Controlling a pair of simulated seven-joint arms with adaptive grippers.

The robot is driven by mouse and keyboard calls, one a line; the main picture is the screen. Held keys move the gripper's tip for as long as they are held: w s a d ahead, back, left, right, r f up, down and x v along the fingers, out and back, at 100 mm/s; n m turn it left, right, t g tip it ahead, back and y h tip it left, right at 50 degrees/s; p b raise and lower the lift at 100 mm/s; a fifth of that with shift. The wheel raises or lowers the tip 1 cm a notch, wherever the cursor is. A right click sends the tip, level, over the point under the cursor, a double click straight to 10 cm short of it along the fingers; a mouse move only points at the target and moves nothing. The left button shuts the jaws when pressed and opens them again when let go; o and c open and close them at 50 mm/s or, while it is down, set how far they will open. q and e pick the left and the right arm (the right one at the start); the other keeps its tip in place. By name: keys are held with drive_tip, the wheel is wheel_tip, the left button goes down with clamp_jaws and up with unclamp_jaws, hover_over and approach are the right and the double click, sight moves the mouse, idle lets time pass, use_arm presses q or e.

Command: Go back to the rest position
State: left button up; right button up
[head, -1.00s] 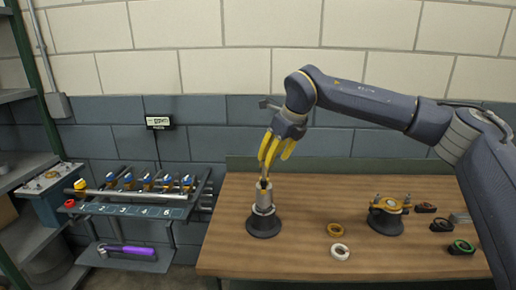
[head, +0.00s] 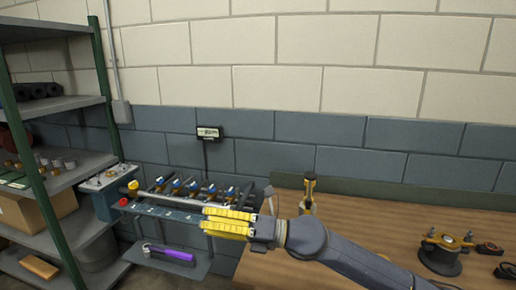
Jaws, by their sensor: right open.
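My right gripper (head: 229,222) has yellow fingers that point left, with a gap between them and nothing held. It is in front of the right end of the valve rack and the table's left edge. My right arm reaches in from the bottom right. My left gripper is not in the picture.
A flanged casing part (head: 441,252) sits on the table at the right, with small dark parts (head: 489,248) beside it. The valve rack (head: 160,211) stands left of the table, above a shelf with a purple-handled tool (head: 176,254). Metal shelving (head: 62,181) fills the left side.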

drive_tip(key=w+d+f+m+t+h, duration=0.1)
drive_tip(key=w+d+m+t+h, duration=0.25)
drive_tip(key=d+m+t, duration=1)
drive_tip(key=s+d+f+m+t+h, duration=0.2)
drive_tip(key=d+f+m+t+h, duration=0.3)
drive_tip(key=d+f+m+h, duration=0.85)
drive_tip(key=s+d+f+m+g+h, duration=0.4)
drive_tip(key=s+d+f+g, duration=0.25)
drive_tip(key=s+f, duration=0.6)
drive_tip(key=s+d+f+m+g+h, duration=0.3)
drive_tip(key=s+d+f+m+g, duration=0.4)
drive_tip(key=s+f, duration=0.5)
drive_tip(key=s+a+f+n+g+y, duration=0.1)
drive_tip(key=s+a+f+y, duration=0.1)
drive_tip(key=f, duration=1.4)
drive_tip(key=s+a+f+n+g+y, duration=0.1)
drive_tip(key=s+a+f, duration=0.15)
drive_tip(key=f, duration=1.35)
drive_tip(key=s+f+m+g+y, duration=0.1)
drive_tip(key=s+f+m+g, duration=0.2)
drive_tip(key=s+f, duration=1.6)
drive_tip(key=s, duration=0.2)
drive_tip(key=shift+s+d+f, duration=0.25)
drive_tip(key=shift+s+f, duration=0.05)
drive_tip(key=shift+s, duration=0.1)
